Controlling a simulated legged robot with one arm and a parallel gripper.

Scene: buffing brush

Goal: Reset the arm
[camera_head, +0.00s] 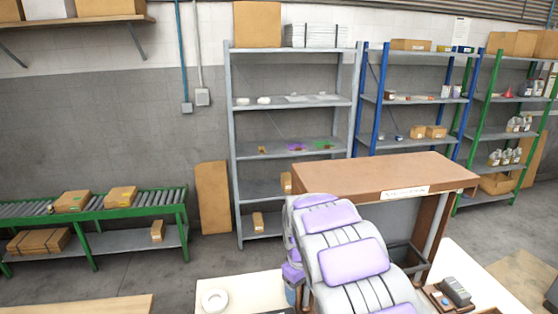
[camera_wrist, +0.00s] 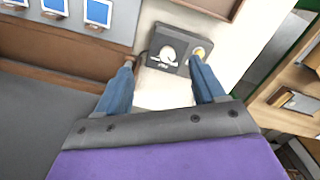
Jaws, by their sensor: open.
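My gripper (camera_wrist: 162,64) shows in the wrist view with its two blue fingers spread apart and nothing between them. Beyond the fingertips, a dark grey box-like device (camera_wrist: 166,48) with a white round mark and a yellow spot lies on a white surface. It appears apart from the fingers, but I cannot tell the distance. In the head view my arm, with lilac and white padding, rises from the lower edge in front of a brown-topped bench. My gripper cannot be made out there. I cannot identify a brush in either view.
The brown-topped bench (camera_head: 390,174) stands close ahead, with a white table (camera_head: 250,291) holding a tape roll (camera_head: 215,300) at lower left. A dark device (camera_head: 455,291) lies at lower right. Grey shelves (camera_head: 290,104) and a green roller conveyor (camera_head: 100,205) stand behind.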

